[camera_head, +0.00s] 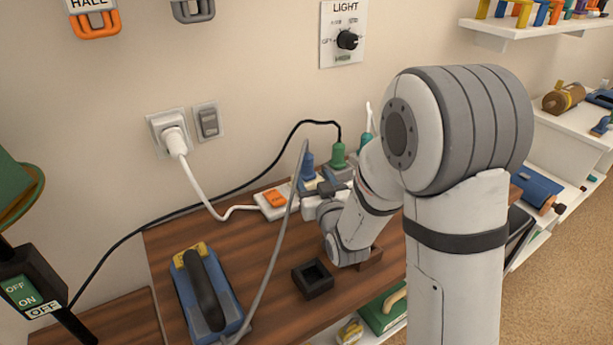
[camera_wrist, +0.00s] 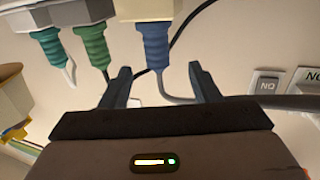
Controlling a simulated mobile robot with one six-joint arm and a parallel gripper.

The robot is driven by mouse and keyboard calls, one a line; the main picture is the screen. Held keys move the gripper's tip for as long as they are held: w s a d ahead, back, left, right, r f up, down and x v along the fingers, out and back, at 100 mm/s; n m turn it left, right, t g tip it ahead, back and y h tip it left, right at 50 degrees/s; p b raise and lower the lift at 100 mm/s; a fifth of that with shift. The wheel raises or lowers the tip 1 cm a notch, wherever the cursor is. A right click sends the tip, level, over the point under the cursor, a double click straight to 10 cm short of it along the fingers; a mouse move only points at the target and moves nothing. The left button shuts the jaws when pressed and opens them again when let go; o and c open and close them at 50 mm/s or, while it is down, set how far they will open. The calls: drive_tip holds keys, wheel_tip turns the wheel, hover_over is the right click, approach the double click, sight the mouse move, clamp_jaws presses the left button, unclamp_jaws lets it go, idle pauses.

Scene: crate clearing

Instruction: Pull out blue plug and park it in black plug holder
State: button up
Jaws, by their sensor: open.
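The blue plug (camera_head: 307,166) stands upright in the white power strip (camera_head: 265,209) at the back of the wooden table, with a grey cable running from its top. The blue plug also shows in the wrist view (camera_wrist: 153,46), between and slightly beyond my fingertips. My gripper (camera_wrist: 160,68) is open and empty; in the head view it is low beside the strip, partly hidden by my arm. The black plug holder (camera_head: 312,291), a square block with a square opening, lies on the table in front of the strip and looks empty.
A green plug (camera_head: 338,156) and a teal plug (camera_head: 366,139) stand close beside the blue plug. The strip has an orange switch (camera_head: 274,199). A blue iron-like tool (camera_head: 208,290) sits at the table's left. The grey cable crosses the table between it and the holder.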

sight(309, 162)
drive_tip(key=x, duration=0.2)
drive_tip(key=r+p+x, duration=0.1)
drive_tip(key=x, duration=0.4)
drive_tip(key=shift+w+r, duration=0.15)
drive_tip(key=shift+w, duration=0.2)
drive_tip(key=shift+c, duration=0.4)
drive_tip(key=c, duration=1)
wheel_tip(309, 162, up, 10)
drive_tip(key=shift+r+p, duration=0.1)
drive_tip(key=shift+p, duration=0.3)
drive_tip(key=shift+r, duration=0.1)
